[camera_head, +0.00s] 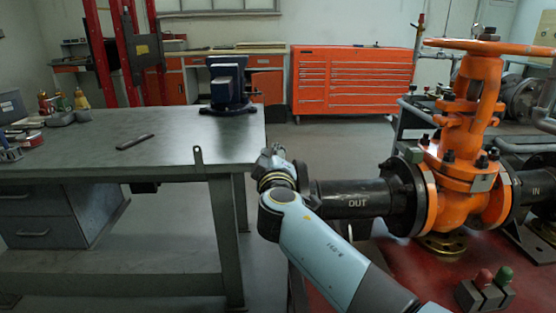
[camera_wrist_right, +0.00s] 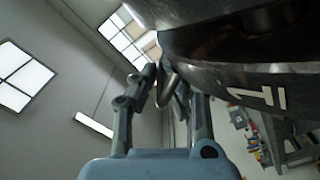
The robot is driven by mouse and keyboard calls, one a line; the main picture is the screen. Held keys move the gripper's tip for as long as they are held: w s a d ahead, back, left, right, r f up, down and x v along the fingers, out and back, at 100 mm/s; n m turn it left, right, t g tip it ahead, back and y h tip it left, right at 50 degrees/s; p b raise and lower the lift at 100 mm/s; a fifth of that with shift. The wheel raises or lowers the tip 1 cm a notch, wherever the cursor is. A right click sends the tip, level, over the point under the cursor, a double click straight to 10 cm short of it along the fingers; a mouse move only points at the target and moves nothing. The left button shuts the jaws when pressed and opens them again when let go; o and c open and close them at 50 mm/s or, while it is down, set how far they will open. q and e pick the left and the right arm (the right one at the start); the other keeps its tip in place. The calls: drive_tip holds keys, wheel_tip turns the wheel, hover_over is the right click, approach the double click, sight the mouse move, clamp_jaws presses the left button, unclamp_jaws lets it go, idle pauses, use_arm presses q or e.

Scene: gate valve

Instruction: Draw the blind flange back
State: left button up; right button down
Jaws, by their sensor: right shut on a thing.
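The black outlet pipe (camera_head: 345,198), marked OUT, runs left from the orange gate valve (camera_head: 468,135). Its left end is behind my right gripper (camera_head: 274,157) in the head view, so the blind flange cannot be made out clearly there. Whether the flange touches the pipe cannot be told. My left gripper is out of view.
A grey workbench (camera_head: 90,163) stands left of my right gripper, with a blue vise (camera_head: 228,85) at its far corner. A block with red and green knobs (camera_head: 484,292) sits at the lower right. An orange tool cabinet (camera_head: 350,80) stands behind open floor.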

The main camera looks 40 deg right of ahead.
drive_tip(key=shift+w+a+r, duration=0.1)
drive_tip(key=shift+w+a, duration=0.1)
drive_tip(key=shift+a, duration=0.05)
drive_tip(key=c, duration=1.4)
unclamp_jaws()
drive_tip(key=shift+w, duration=0.1)
drive_tip(key=shift+c, duration=0.2)
drive_tip(key=v, duration=0.7)
drive_tip(key=shift+s+a, duration=0.15)
drive_tip(key=shift+s, duration=0.15)
